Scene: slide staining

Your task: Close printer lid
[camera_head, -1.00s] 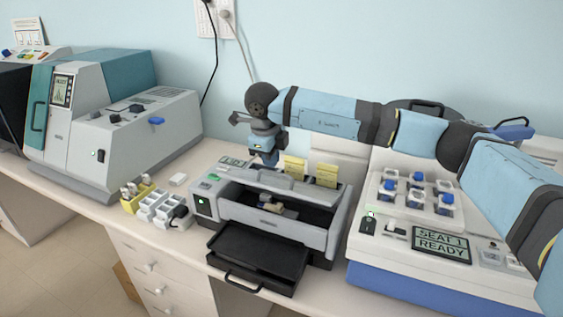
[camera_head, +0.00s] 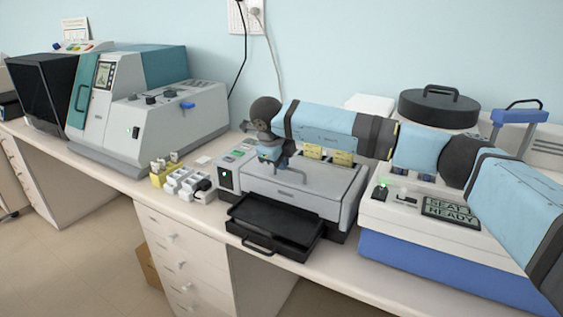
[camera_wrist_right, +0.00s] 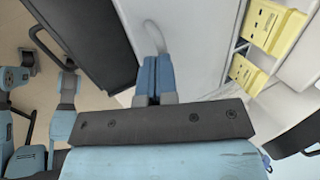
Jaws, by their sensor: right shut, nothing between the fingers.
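The printer (camera_head: 228,178) stands in the middle of the bench, with a grey lid (camera_head: 318,197) on top. The lid lies down over the printer's opening, and the inside no longer shows. A small light loop handle is on the lid. My right gripper (camera_head: 284,167) points down just above the lid near this handle, partly behind my wrist. In the right wrist view its fingers (camera_wrist_right: 155,82) are shut together and empty, close to the lid handle (camera_wrist_right: 153,33); I cannot tell whether they touch. My left gripper is not in view.
A black tray (camera_head: 275,224) sticks out at the printer's front. Small white and yellow racks (camera_head: 186,182) stand to its left, then a large grey and teal machine (camera_head: 150,125). The stainer (camera_head: 425,262) with its display is close on the right, under my right arm.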

